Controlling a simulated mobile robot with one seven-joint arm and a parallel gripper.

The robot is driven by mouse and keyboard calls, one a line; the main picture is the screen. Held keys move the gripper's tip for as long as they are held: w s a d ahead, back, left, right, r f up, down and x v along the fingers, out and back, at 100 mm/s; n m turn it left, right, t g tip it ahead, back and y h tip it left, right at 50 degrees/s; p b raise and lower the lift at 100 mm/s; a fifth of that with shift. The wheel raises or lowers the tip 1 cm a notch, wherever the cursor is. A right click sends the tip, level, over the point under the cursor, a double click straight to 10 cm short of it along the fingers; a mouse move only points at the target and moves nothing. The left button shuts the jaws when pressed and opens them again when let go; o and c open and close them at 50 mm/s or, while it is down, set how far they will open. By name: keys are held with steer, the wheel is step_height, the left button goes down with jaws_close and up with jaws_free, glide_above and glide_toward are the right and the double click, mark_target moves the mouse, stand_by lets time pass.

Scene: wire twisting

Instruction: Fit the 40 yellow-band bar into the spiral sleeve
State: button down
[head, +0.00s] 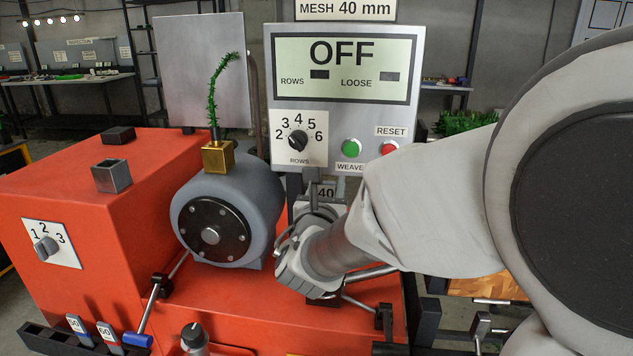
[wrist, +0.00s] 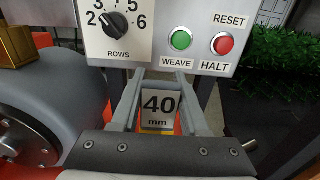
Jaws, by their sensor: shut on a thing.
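My gripper (head: 314,188) is in front of the control panel's lower edge. In the wrist view its two grey fingers (wrist: 158,100) are shut on the 40 mm bar, whose labelled plate (wrist: 159,111) sits between them. I cannot make out the spiral sleeve; my arm and gripper cover part of the red machine (head: 120,205).
The control panel (head: 264,90) reads OFF, with a rows dial (head: 298,140), a green button (head: 351,148) and a red button (head: 389,148). A grey motor drum (head: 262,200) is left of the gripper. Bars labelled 50 (head: 74,324) and 60 (head: 107,332) stand in a rack at lower left.

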steer(key=shift+f+b, duration=5.15)
steer(key=shift+b, duration=0.3)
steer(key=c, duration=0.7)
jaws_free()
steer(key=shift+r, duration=0.1)
steer(key=o, duration=0.4)
steer(key=shift+c, duration=0.2)
steer(key=s+a+b, duration=0.3)
steer(key=s, duration=1.4)
steer(key=shift+a+b, duration=0.15)
steer(key=shift+b, duration=0.15)
steer(key=shift+s, duration=0.15)
